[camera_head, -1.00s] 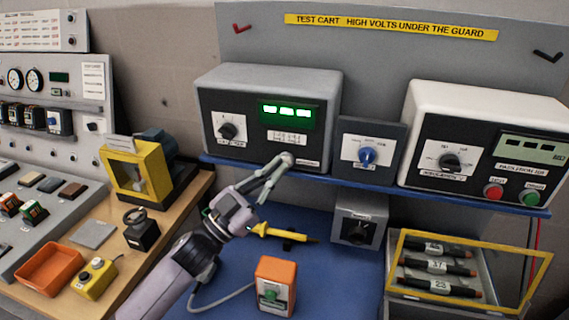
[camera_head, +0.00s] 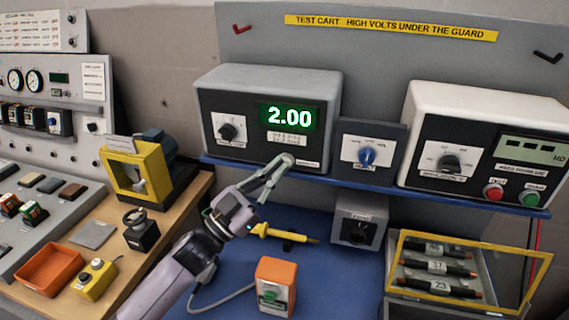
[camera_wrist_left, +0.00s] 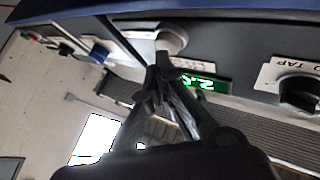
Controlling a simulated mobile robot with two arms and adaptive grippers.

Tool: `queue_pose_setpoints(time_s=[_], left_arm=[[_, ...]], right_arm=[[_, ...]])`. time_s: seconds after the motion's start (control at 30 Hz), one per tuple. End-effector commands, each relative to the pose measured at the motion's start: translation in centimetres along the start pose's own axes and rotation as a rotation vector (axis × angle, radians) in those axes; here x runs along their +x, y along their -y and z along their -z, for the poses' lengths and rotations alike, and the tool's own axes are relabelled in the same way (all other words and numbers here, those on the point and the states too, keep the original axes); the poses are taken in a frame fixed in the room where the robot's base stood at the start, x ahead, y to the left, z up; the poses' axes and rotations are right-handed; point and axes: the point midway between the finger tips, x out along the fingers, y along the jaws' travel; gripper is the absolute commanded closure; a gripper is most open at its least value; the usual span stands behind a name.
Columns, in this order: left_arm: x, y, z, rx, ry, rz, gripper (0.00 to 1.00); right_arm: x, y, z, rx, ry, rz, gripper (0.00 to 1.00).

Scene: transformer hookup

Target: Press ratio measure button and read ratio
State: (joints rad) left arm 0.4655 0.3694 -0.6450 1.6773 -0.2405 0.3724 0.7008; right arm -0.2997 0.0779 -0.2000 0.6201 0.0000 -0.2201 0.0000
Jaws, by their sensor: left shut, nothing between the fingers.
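The ratio meter (camera_head: 255,80) is a grey box with a black front on the blue shelf. Its green display (camera_head: 290,117) reads 2.00. A dial (camera_head: 228,131) sits at its left. The pale round measure button (camera_head: 288,159) is at the lower right of the front. My left gripper (camera_head: 280,168) is shut and empty, its tip at the button in the head view. In the left wrist view the shut fingers (camera_wrist_left: 163,62) point at the round button (camera_wrist_left: 172,40); I cannot tell whether they touch. The display shows there partly hidden (camera_wrist_left: 207,84).
A blue-knobbed selector box (camera_head: 368,157) and a white insulation tester (camera_head: 490,110) stand to the right on the shelf. Below are a yellow probe (camera_head: 270,231), an orange box with a green button (camera_head: 275,283) and a yellow-framed guard (camera_head: 400,265) over several dark bars.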

Motion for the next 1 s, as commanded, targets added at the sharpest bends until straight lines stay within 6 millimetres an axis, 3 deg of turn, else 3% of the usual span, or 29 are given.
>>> queue_pose_setpoints(time_s=[0.57,1.0], left_arm=[[-1.0,-0.8,0.8,0.001,0.000,0.000,1.00],[-4.0,-2.9,3.0,0.000,0.001,0.000,1.00]], right_arm=[[-0.8,0.0,0.0,-0.001,0.000,0.000,0.60],[-2.5,-0.1,0.2,-0.001,0.001,-0.001,0.60]])
